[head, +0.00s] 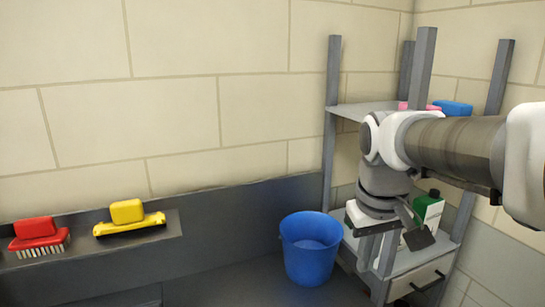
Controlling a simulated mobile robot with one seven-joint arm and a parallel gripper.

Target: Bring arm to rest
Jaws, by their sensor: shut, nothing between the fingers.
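My arm (455,148) reaches in from the right edge, and its wrist (383,185) bends downward in front of the grey shelf rack. My gripper (377,245) hangs below the wrist, pointing down, and is shut with nothing held. Its fingertips are hard to tell apart from the rack post behind them. The gripper is to the right of the blue bucket and apart from it.
A blue bucket (311,262) stands left of the rack (332,120). The rack holds pink and blue items (453,108) and a green-and-white bottle (428,208). A red brush (38,236) and yellow squeegee (129,217) lie on a grey ledge (90,254) at left.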

